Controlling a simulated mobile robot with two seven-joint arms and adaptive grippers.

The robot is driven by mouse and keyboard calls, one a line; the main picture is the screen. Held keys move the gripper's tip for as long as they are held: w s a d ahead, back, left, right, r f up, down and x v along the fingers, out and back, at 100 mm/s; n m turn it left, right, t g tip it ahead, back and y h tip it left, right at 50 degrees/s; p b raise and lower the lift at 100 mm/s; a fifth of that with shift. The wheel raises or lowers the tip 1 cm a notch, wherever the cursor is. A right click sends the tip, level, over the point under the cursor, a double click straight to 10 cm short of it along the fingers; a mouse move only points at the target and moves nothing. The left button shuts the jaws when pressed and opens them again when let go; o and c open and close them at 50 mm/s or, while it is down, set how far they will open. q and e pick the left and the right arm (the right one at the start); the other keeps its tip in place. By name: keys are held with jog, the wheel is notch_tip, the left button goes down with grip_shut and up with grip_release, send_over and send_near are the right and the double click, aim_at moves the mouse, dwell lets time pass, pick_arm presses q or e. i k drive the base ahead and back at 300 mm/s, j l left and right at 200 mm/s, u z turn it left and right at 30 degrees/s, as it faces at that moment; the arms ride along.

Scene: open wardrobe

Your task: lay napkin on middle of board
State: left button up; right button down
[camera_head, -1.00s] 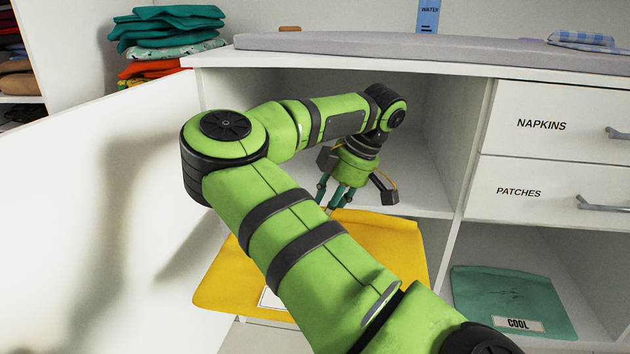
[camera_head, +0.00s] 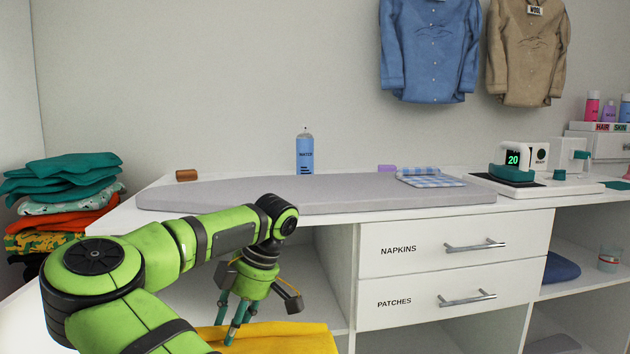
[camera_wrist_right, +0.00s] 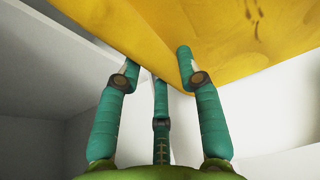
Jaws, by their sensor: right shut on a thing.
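The blue-and-white checked napkin (camera_head: 430,178) lies folded toward the right end of the grey padded board (camera_head: 330,193). My right gripper (camera_head: 231,329) is below the board's front edge, in front of the open cabinet, well away from the napkin. It is shut on a yellow cloth (camera_head: 290,338). In the wrist view, the gripper's teal fingers (camera_wrist_right: 165,75) meet the edge of the yellow cloth (camera_wrist_right: 190,30). The cloth's lower part is cut off by the head view's bottom edge. My left gripper is out of view.
A blue water bottle (camera_head: 305,152) stands behind the board. The iron (camera_head: 515,163) sits at right on its white base. Drawers marked NAPKINS (camera_head: 455,246) and PATCHES (camera_head: 440,298) are closed under the counter. Folded cloths (camera_head: 65,195) are stacked at left. Shirts (camera_head: 430,50) hang above.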

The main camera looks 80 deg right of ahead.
aim_at(318, 186)
jog(key=k+l, duration=0.7)
jog(key=k, duration=0.15)
jog(key=k+j+z, duration=0.05)
